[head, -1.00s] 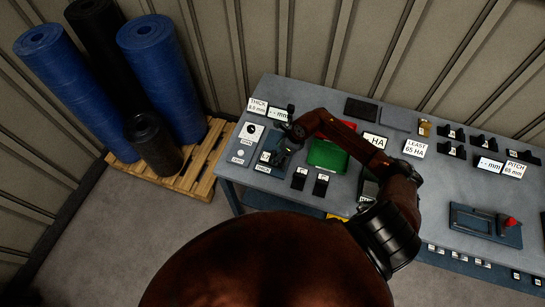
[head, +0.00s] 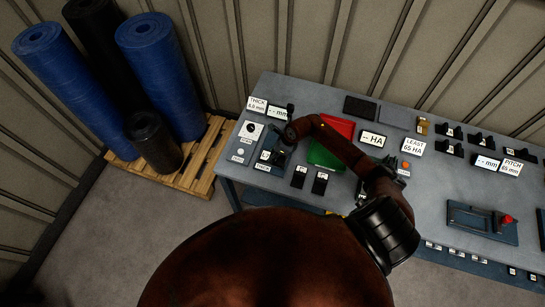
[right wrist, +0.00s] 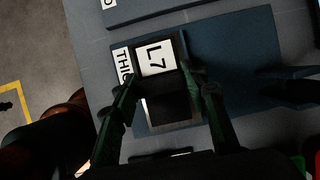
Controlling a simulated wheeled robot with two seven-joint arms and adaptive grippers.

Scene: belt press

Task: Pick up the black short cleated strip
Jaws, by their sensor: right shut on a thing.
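A small black piece with a white label reading L7 (right wrist: 158,57) sits on a dark blue plate (right wrist: 235,60) in the right wrist view. My right gripper (right wrist: 163,82) has a finger on each side of this piece and is shut on it. I cannot make out cleats on it. In the head view my right gripper (head: 281,150) is down at the thickness station at the table's left end, and the piece is mostly hidden there. Other black cleated pieces (head: 450,148) stand at the table's right back. My left gripper is not in view.
Two black labelled pieces (head: 299,176) lie just right of the station. A clamp fixture with a red knob (head: 507,219) is far right. Rolls (head: 65,75) stand on a pallet at left.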

